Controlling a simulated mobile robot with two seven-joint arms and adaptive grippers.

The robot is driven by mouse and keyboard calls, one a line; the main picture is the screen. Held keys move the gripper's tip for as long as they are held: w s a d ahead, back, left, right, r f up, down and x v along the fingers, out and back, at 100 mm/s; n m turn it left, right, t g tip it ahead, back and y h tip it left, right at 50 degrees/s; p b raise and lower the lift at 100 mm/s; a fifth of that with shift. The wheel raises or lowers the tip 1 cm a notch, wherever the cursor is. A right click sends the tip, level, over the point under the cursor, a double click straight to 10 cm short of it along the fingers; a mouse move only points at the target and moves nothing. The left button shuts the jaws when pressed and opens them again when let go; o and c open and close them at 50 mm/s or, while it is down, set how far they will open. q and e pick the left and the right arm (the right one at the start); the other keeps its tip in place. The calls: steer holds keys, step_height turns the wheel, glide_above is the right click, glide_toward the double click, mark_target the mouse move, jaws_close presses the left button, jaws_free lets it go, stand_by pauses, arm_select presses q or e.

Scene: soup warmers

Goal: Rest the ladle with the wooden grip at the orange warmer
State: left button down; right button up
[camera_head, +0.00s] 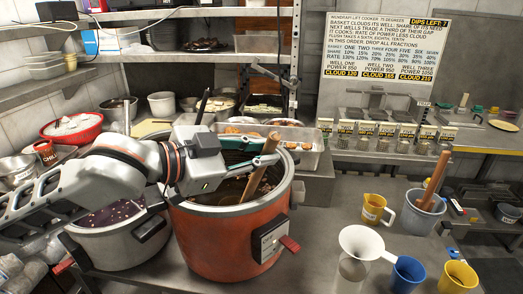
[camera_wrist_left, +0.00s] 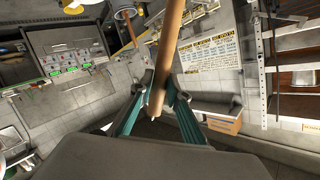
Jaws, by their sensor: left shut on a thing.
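The orange warmer (camera_head: 222,240) stands at the middle front of the counter, with dark brown contents inside its open top. The ladle's wooden grip (camera_head: 256,180) leans up and to the right out of the warmer. Its lower end and bowl are hidden in the warmer. My left gripper (camera_head: 268,153) reaches in from the left above the warmer and is shut on the wooden grip. In the left wrist view the grip (camera_wrist_left: 169,45) passes between the teal fingers of my left gripper (camera_wrist_left: 163,96). My right gripper is not in view.
A silver warmer (camera_head: 122,240) stands close on the left. A clear food tray (camera_head: 305,155) sits behind. To the right are a white funnel (camera_head: 362,241), blue cup (camera_head: 408,275), yellow jugs (camera_head: 374,209) and a grey bucket (camera_head: 420,220) holding another wooden handle. Shelves (camera_head: 200,55) rise behind.

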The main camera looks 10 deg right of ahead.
arm_select(q)
steer(key=shift+f, duration=0.25)
stand_by(0.6)
steer(key=c, duration=1.8)
jaws_free()
steer(key=shift+c, duration=0.2)
steer(key=shift+f, duration=0.1)
